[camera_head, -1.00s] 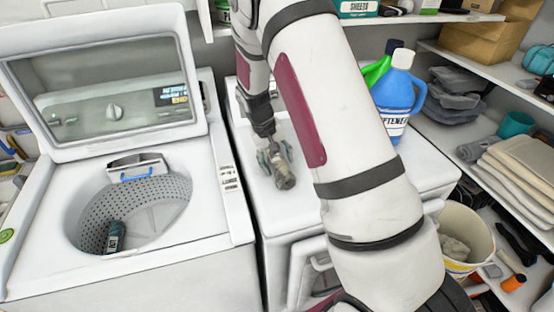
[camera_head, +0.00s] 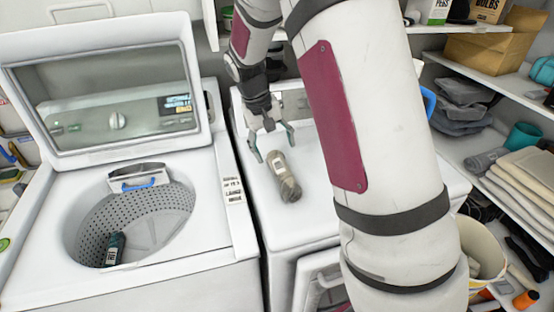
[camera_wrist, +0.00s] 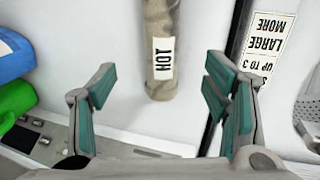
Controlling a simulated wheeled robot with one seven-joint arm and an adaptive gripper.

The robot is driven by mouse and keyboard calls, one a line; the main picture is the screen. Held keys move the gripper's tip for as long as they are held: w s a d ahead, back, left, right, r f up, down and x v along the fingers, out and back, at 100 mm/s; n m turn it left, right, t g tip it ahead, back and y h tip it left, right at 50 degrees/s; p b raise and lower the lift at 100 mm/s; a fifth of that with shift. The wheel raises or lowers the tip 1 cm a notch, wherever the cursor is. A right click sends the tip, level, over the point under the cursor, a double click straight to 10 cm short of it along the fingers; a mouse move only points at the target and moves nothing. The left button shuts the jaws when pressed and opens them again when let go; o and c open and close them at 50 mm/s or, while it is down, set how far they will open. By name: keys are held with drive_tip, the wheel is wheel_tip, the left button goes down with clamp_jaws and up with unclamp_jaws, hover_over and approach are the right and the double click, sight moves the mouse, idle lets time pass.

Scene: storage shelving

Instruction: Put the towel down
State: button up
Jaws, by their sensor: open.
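The towel (camera_head: 284,177) is a rolled beige-brown bundle with a pale label. It lies on the white top of the machine (camera_head: 320,215) at the right of the open washer. In the wrist view the towel (camera_wrist: 158,30) shows "HOT" on its label. My gripper (camera_head: 271,146) is open, just behind the towel's far end. In the wrist view its teal-padded fingers (camera_wrist: 166,88) are spread wide with nothing between them, and the towel lies beyond the tips, apart from them.
The open washer (camera_head: 235,215) at left holds a small dark bottle (camera_head: 114,249) in its drum. My arm hides much of the right side, including most of a blue bottle (camera_head: 429,101). Shelves with folded cloths (camera_head: 525,175) and a bucket (camera_head: 482,240) stand at right.

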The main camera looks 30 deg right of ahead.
drive_tip(key=s+a+r+t+y, duration=0.1)
drive_tip(key=s+a+r+t, duration=0.15)
drive_tip(key=s+r, duration=0.4)
drive_tip(key=s+a+r+t+y, duration=0.1)
drive_tip(key=s+a+r, duration=0.2)
drive_tip(key=s+r, duration=0.35)
drive_tip(key=s+a+r+n+t, duration=0.1)
drive_tip(key=s+a+r, duration=0.1)
drive_tip(key=s, duration=0.4)
drive_tip(key=s+a+r+n+t+y, duration=0.1)
drive_tip(key=s+a+r, duration=0.1)
drive_tip(key=s, duration=0.5)
drive_tip(key=shift+r+t, duration=0.35)
drive_tip(key=shift+r, duration=0.15)
